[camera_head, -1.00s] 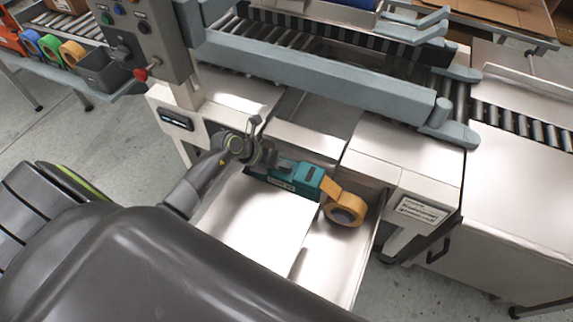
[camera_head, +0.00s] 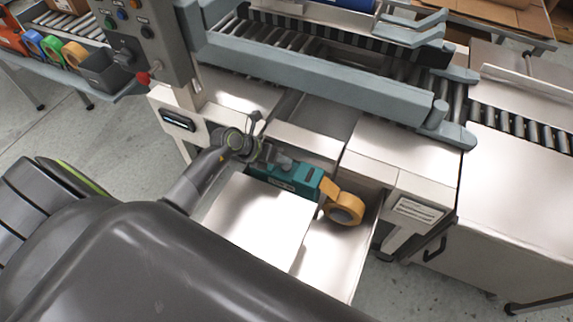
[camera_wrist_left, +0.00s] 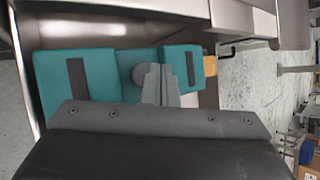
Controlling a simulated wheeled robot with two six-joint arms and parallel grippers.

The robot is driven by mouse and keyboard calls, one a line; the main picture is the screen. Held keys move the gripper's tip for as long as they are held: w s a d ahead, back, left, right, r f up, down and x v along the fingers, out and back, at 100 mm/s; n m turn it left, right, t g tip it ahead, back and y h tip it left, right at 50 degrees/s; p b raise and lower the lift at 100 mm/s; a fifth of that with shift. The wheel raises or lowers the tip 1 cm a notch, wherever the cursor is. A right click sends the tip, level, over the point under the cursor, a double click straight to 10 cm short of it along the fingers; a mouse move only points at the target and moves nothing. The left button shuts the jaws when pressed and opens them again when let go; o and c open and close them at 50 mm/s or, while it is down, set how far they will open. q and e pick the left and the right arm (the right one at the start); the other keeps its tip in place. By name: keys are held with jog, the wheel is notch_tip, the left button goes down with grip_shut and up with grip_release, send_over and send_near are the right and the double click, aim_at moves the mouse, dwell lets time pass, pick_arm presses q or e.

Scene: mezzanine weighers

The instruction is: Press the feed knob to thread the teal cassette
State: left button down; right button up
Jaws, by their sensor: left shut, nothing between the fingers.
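The teal cassette (camera_head: 297,178) sits in the open drawer of the machine, with a roll of orange tape (camera_head: 345,208) at its right end. In the left wrist view the teal cassette (camera_wrist_left: 95,85) shows two dark slots and a round grey feed knob (camera_wrist_left: 140,73) between its two raised parts. My left gripper (camera_head: 280,159) is at the cassette's back side; its closed fingers (camera_wrist_left: 157,80) are empty and overlap the right part of the knob in the wrist view. I cannot tell whether they touch it. My right gripper is out of view.
The drawer (camera_head: 334,258) is open towards me, with a pale flat panel (camera_head: 258,220) left of the tape. The machine's grey rail (camera_head: 310,75) and roller conveyor lie behind. A control box (camera_head: 150,40) with a red knob stands at the left.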

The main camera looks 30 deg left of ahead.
aim_at(283, 168)
pick_arm(q)
jog(key=shift+r+p, duration=2.4)
jog(key=shift+r, duration=0.2)
jog(key=shift+f, duration=0.1)
